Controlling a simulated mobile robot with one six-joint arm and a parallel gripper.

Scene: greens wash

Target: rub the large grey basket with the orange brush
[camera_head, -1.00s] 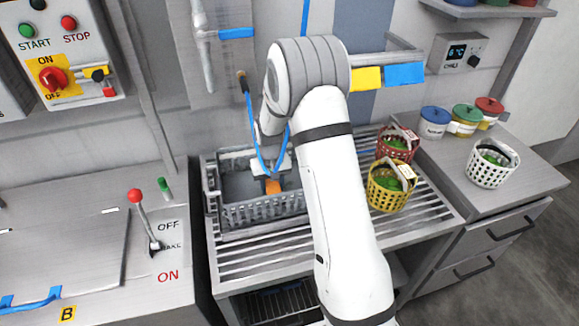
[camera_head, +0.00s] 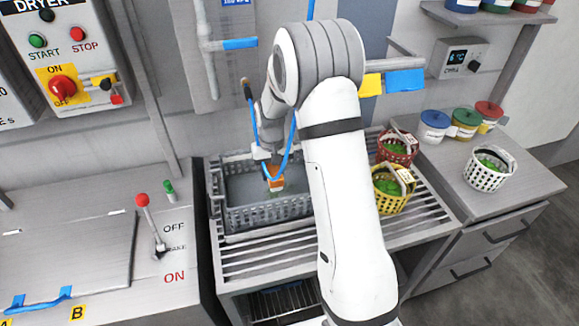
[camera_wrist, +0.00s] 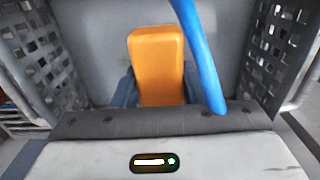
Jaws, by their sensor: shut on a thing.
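The large grey basket (camera_head: 268,216) stands on the slatted metal rack, with perforated side walls and a plain grey floor. Its walls also show at both sides of the wrist view (camera_wrist: 280,45). My gripper (camera_head: 272,178) is inside the basket's outline, pointing down. It is shut on the orange brush (camera_wrist: 157,62), whose orange block fills the middle of the wrist view. The brush (camera_head: 275,184) is over the basket floor; its bristles are hidden, and I cannot tell whether it touches the floor. A blue hose crosses in front of the gripper.
A yellow basket (camera_head: 391,203) and a red basket (camera_head: 396,156) with greens stand right of my arm. A white basket (camera_head: 486,180) and lidded jars (camera_head: 434,127) are on the right counter. A red-knobbed lever (camera_head: 142,200) is at left. My arm hides part of the rack.

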